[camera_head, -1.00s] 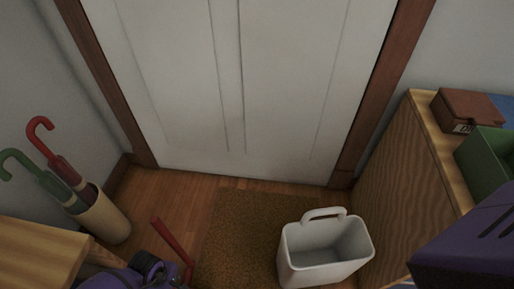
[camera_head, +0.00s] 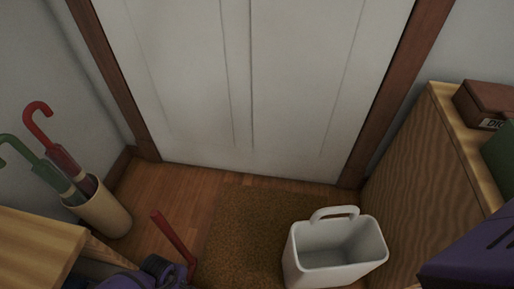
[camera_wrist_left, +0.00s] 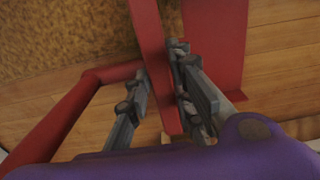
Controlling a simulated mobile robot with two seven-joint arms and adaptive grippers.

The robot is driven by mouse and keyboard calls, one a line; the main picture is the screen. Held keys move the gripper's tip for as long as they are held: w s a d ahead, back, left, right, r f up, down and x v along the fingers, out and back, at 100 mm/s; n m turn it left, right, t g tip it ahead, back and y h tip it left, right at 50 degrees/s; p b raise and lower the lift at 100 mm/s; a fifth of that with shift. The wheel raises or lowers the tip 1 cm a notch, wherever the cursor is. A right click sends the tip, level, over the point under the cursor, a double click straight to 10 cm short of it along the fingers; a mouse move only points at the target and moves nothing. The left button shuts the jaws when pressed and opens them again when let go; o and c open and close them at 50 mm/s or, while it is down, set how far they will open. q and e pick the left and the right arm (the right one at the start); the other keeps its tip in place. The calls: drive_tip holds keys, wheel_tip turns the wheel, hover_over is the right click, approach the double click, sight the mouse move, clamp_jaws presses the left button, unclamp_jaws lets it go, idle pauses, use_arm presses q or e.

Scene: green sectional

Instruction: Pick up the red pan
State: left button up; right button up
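The red pan has a long thin handle (camera_head: 172,238) that rises at the lower left of the head view. In the left wrist view, red bars and a flat red plate (camera_wrist_left: 215,45) of the pan fill much of the picture. My left gripper (camera_wrist_left: 162,88) has one grey finger on each side of a red bar, and both fingers seem to touch it. The gripper appears shut on the pan. The purple arm hides the pan's lower part in the head view. At the right edge of the head view only a purple part of mine shows, not the right gripper's fingers.
A white basket (camera_head: 335,254) stands on the brown mat (camera_head: 236,228). An umbrella stand (camera_head: 103,215) stands by the left wall, near a wooden tabletop (camera_head: 35,250). A wooden cabinet (camera_head: 420,165) with a brown box (camera_head: 488,104) stands at right. A white door (camera_head: 240,90) closes the back.

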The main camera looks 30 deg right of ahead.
use_arm(q)
clamp_jaws()
